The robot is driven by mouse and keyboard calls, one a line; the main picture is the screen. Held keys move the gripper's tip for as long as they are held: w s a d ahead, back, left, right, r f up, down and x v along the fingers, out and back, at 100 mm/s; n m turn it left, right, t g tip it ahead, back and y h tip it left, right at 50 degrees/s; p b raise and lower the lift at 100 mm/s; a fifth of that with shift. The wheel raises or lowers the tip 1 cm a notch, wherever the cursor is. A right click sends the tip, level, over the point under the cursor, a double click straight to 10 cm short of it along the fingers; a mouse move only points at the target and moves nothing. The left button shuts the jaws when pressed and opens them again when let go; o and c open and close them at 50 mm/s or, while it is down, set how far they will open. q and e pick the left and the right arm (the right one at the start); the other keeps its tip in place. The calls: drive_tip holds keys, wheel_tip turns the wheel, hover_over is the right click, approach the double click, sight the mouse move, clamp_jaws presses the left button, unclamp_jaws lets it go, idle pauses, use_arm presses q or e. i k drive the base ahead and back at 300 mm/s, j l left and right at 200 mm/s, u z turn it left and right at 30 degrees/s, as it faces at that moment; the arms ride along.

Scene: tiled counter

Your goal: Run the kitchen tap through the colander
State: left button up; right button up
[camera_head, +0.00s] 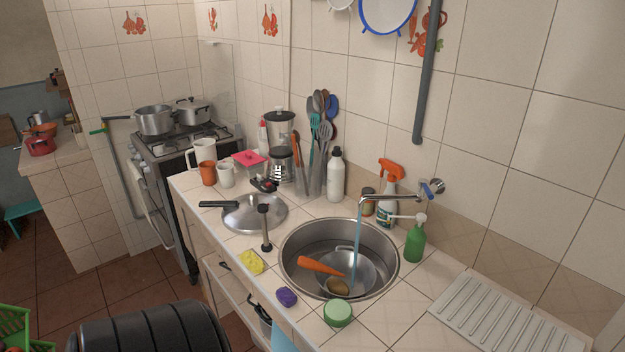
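Neither of my grippers is in view.
A pan lid (250,214), a yellow sponge (251,262), a purple item (286,297) and a green round tub (338,313) lie around the sink. A green pump bottle (414,240) and a spray bottle (387,205) stand behind it. A ribbed drainboard (500,315) is right.

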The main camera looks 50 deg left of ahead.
sight(423, 182)
drive_tip(key=i+j+u, duration=0.15)
drive_tip(key=u, duration=0.35)
drive_tip(key=i+j+u, duration=0.1)
drive_tip(key=u, duration=0.35)
